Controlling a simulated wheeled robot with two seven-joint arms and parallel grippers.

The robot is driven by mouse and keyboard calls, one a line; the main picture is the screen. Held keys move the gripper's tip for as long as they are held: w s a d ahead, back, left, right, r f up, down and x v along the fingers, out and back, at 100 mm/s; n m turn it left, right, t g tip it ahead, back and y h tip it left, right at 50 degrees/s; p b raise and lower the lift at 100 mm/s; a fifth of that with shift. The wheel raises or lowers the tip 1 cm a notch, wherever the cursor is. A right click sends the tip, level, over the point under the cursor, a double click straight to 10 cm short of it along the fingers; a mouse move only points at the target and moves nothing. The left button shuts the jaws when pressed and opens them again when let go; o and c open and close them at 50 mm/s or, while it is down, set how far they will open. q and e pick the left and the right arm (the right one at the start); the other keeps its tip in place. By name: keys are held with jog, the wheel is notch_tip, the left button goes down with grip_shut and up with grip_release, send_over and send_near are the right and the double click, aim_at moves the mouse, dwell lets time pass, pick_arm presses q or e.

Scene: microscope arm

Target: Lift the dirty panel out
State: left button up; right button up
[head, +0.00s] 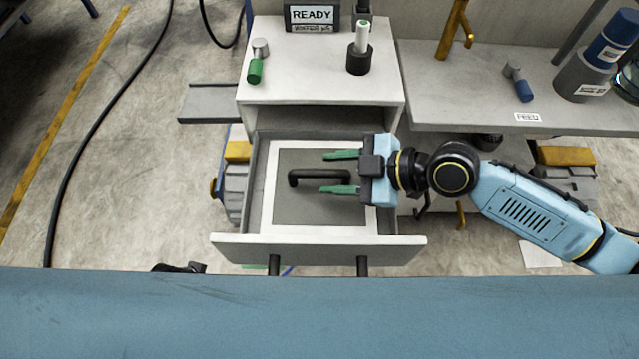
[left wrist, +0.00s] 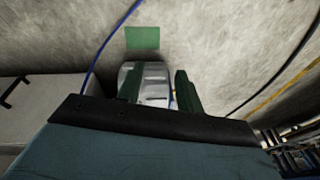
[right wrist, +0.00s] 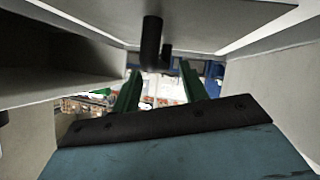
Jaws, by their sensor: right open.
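The dirty panel (head: 300,208) is a dark grey plate framed in white, lying in the open drawer (head: 320,250). A black bar handle (head: 305,173) stands on it. My right gripper (head: 324,172) is open over the panel, coming from the right. In the head view one green finger lies on each side of the handle's right part; contact cannot be told. The right wrist view shows the black handle (right wrist: 151,42) near the gap between the fingers (right wrist: 158,85). My left gripper (left wrist: 158,88) shows only in its wrist view, fingers apart, with nothing visibly held.
The cabinet top (head: 320,75) above the drawer carries a green-handled tool (head: 256,62), a black holder (head: 359,60) and a READY sign (head: 312,15). A side bench (head: 480,90) stands at the right. A blue surface (head: 320,315) spans the front.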

aim_at(327, 173)
pick_arm(q)
jog(key=shift+w+d+r, duration=0.2)
jog(key=shift+d+r, duration=0.1)
jog(key=shift+r, duration=0.15)
jog(key=shift+w+d+r, duration=0.2)
jog(key=shift+d+r, duration=0.05)
jog(key=shift+r, duration=0.15)
pick_arm(e)
jog(key=shift+x, duration=1.9)
grip_shut()
